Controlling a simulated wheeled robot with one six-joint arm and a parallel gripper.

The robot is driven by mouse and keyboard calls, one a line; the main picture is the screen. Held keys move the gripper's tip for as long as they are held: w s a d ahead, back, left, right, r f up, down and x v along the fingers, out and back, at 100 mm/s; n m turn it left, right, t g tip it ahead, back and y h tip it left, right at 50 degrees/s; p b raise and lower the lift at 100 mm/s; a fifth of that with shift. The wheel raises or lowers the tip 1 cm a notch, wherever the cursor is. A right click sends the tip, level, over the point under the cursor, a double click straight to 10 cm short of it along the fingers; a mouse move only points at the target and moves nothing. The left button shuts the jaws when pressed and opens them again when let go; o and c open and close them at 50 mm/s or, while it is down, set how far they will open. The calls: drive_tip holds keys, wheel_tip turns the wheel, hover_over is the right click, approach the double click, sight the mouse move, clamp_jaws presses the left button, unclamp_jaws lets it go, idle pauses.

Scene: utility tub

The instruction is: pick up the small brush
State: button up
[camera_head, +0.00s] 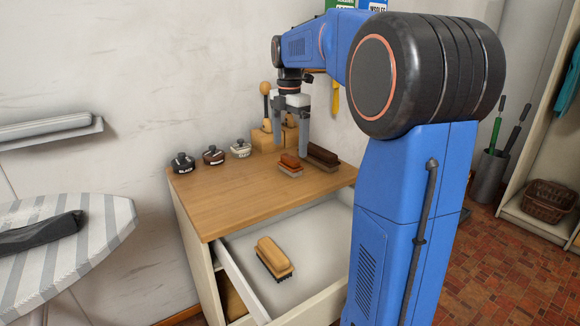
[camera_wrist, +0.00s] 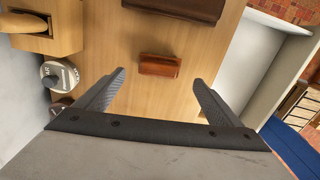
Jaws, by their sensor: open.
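The small brush (camera_head: 290,166) has a reddish-brown back and lies on the wooden top of the cabinet (camera_head: 235,195). In the wrist view the small brush (camera_wrist: 160,65) lies just ahead of the gap between my fingertips, roughly centred. My gripper (camera_head: 291,142) points down above the tabletop, over the small brush. In the wrist view my gripper (camera_wrist: 158,80) is open, with nothing between its fingers. The exact height above the brush is hard to tell.
A larger dark brush (camera_head: 322,155) lies close to the right of the small brush. Several polish tins, including a black one (camera_head: 182,163), and a wooden block (camera_head: 263,140) stand at the back. A light wooden brush (camera_head: 274,257) lies in the open drawer (camera_head: 325,240).

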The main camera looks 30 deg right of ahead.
sight(290, 157)
drive_tip(key=shift+w+d+f, duration=0.1)
drive_tip(key=shift+d+f, duration=0.05)
drive_tip(key=shift+f, duration=2.8)
drive_tip(key=c, duration=1.2)
